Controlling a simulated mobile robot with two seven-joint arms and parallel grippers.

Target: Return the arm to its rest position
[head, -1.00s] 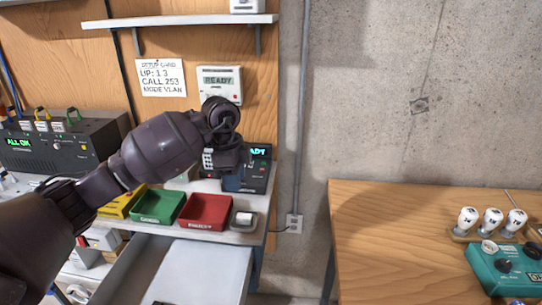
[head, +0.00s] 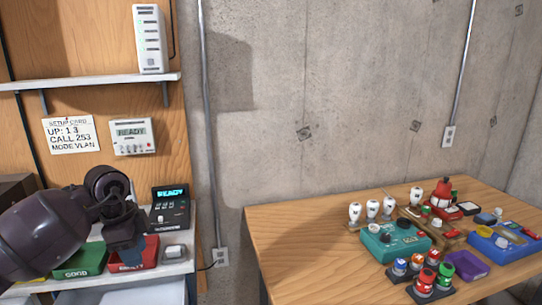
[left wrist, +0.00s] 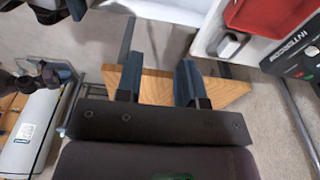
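My left arm comes in from the left in the head view. Its dark gripper (head: 128,243) hangs in front of the left bench, over the red and green trays' area in the picture. In the left wrist view my left gripper (left wrist: 160,80) shows two blue-grey fingers spread apart, with nothing between them. Wood and floor show beyond the gap. A dark jointed part at the left edge of the left wrist view looks like my other arm. I cannot make out its fingers clearly.
The left bench holds a green tray (head: 80,262), a red tray (head: 146,254) and a black device (head: 170,207) reading READY. A wooden table (head: 290,245) at right carries a teal box (head: 392,243), a blue tray (head: 503,244) and several knobs. Concrete wall stands behind.

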